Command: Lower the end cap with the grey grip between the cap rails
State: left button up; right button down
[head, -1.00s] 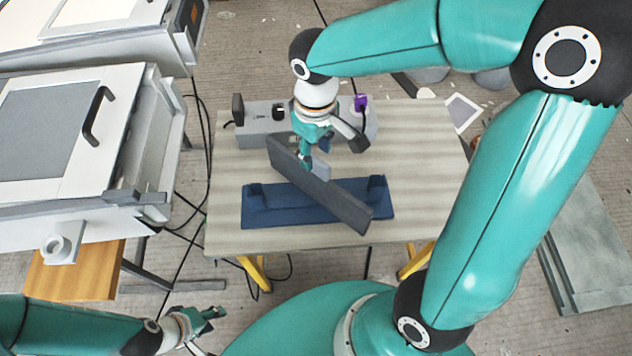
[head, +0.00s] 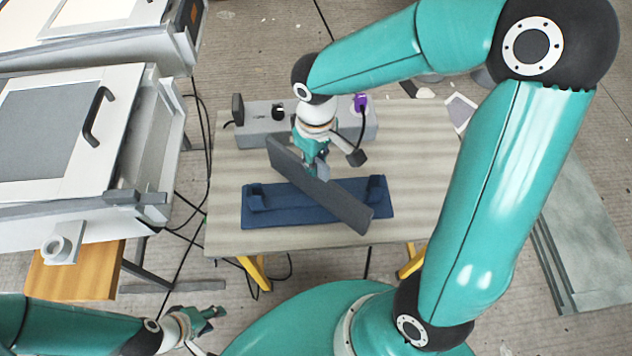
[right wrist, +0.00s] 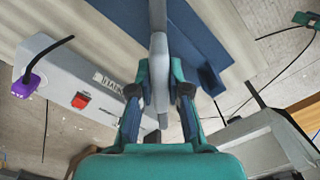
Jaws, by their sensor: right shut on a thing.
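The end cap (head: 345,205) is a long dark grey plate on its edge, slanting from upper left to lower right in the head view. My right gripper (head: 318,168) is shut on its lighter grey grip, which shows between the fingers in the right wrist view (right wrist: 159,75). The plate crosses over a blue fixture (head: 300,216) with a raised blue block at each end, apparently the cap rails (head: 257,200). The plate is turned relative to the fixture and hides its middle. Whether they touch is unclear. My left gripper (head: 208,330) is open and empty, low at left.
A grey box (head: 255,135) with a purple plug (head: 360,103) stands at the back of the wooden table (head: 425,160). It also carries a red switch (right wrist: 81,100). White moulds (head: 60,150) stand left of the table. Cables lie on the floor. The table's right side is clear.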

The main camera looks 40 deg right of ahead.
jog(key=shift+r, duration=0.1)
dwell(0.3)
notch_tip(320, 180, up, 19)
jog(key=p, duration=0.1)
notch_tip(320, 180, down, 5)
jog(key=n+p, duration=0.4)
jog(key=n, duration=0.5)
dwell(0.6)
